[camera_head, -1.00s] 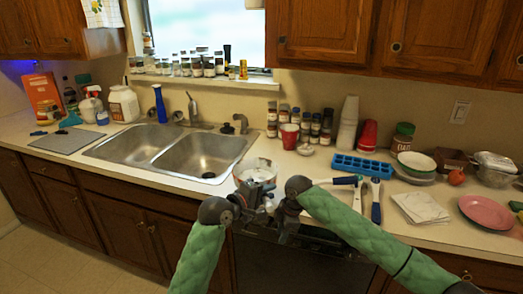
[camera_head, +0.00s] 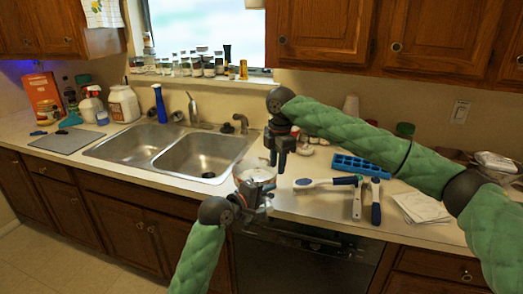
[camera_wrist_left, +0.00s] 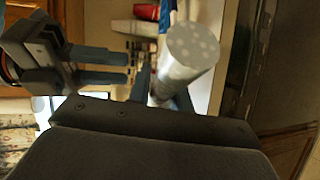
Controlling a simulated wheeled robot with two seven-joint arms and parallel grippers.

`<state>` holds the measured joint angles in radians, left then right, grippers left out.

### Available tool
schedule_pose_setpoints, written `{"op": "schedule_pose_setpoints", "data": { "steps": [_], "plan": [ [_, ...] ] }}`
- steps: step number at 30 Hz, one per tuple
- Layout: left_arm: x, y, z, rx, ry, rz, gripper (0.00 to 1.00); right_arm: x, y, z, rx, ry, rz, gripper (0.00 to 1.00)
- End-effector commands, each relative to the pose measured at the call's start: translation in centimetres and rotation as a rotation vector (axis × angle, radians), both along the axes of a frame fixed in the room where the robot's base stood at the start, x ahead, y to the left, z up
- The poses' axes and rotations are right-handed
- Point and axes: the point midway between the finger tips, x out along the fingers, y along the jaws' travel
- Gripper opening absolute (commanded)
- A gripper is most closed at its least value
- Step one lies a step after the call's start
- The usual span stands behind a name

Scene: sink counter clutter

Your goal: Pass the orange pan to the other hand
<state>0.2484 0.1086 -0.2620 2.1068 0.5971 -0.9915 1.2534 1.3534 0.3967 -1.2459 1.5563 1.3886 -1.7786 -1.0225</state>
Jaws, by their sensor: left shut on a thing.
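No clearly orange pan shows. A round, pale, shallow vessel (camera_head: 255,171), perhaps the pan, is at the counter's front edge by my left gripper (camera_head: 263,194). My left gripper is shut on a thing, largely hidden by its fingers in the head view. In the left wrist view a grey, speckled cylinder (camera_wrist_left: 192,52) stands out from between the left fingers. My right gripper (camera_head: 278,163) points down, above and slightly right of the vessel, apart from it. Its two fingers (camera_wrist_left: 100,66) show parted and empty in the left wrist view.
The double sink (camera_head: 185,155) lies to the left. A white-and-blue handled tool (camera_head: 327,183), a second blue-handled tool (camera_head: 375,202) and a blue ice tray (camera_head: 361,167) lie to the right.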

Motion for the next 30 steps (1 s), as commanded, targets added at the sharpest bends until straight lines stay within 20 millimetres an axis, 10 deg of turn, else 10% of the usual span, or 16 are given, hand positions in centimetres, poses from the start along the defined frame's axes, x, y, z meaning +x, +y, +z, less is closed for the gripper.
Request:
{"op": "schedule_pose_setpoints", "data": {
  "steps": [13, 30],
  "plan": [
    [0.0, 0.0, 0.1, -0.001, -0.002, 0.000, 0.00, -1.4, 4.8, 4.8, -0.033, -0.015, 0.122, 0.32],
    [0.0, 0.0, 0.1, -0.001, -0.002, 0.000, 0.00, -1.4, 4.8, -2.8, -0.034, -0.013, 0.123, 0.32]
  ]
}}
